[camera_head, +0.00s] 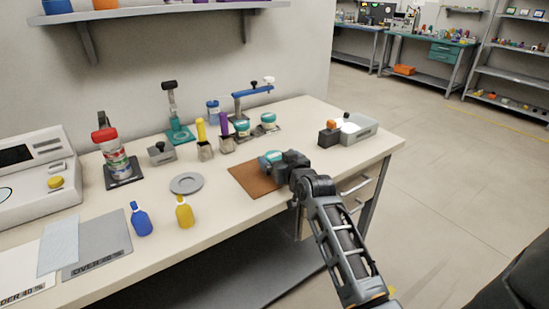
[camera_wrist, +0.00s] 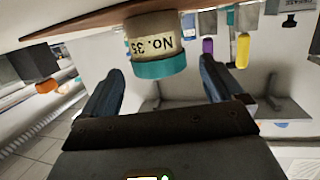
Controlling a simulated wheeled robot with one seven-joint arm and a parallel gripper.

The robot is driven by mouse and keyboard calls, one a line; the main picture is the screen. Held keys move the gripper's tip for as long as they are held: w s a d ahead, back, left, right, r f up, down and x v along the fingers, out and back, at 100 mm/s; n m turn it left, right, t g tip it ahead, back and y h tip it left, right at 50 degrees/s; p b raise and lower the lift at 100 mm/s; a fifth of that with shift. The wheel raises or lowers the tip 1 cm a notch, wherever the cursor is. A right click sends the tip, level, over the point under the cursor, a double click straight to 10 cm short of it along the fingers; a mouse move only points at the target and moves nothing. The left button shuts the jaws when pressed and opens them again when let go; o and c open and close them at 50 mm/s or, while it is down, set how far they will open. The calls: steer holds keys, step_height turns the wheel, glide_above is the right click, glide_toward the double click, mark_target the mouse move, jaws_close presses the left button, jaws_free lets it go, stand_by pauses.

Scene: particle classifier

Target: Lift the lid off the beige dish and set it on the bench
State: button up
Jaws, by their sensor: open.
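In the wrist view, which is upside down, a round beige dish (camera_wrist: 153,38) marked "No. 35" stands on a brown mat (camera_wrist: 100,19). Its teal lid (camera_wrist: 159,68) is on it. My gripper (camera_wrist: 161,66) is open, with one finger to each side of the lid in the picture; I see no clear contact. In the head view my gripper (camera_head: 279,160) is low over the bench (camera_head: 225,215) at the brown mat (camera_head: 252,182). The teal lid (camera_head: 269,159) shows just left of it, and the dish body is mostly hidden.
A grey disc (camera_head: 186,184), a blue bottle (camera_head: 140,219) and a yellow bottle (camera_head: 184,212) stand left of the mat. Behind are teal-topped containers (camera_head: 268,121) and yellow and purple items. Bench between disc and mat is bare.

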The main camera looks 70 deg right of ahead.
steer(key=shift+w+d, duration=0.2)
steer(key=shift+w, duration=0.05)
steer(key=c, duration=1.1)
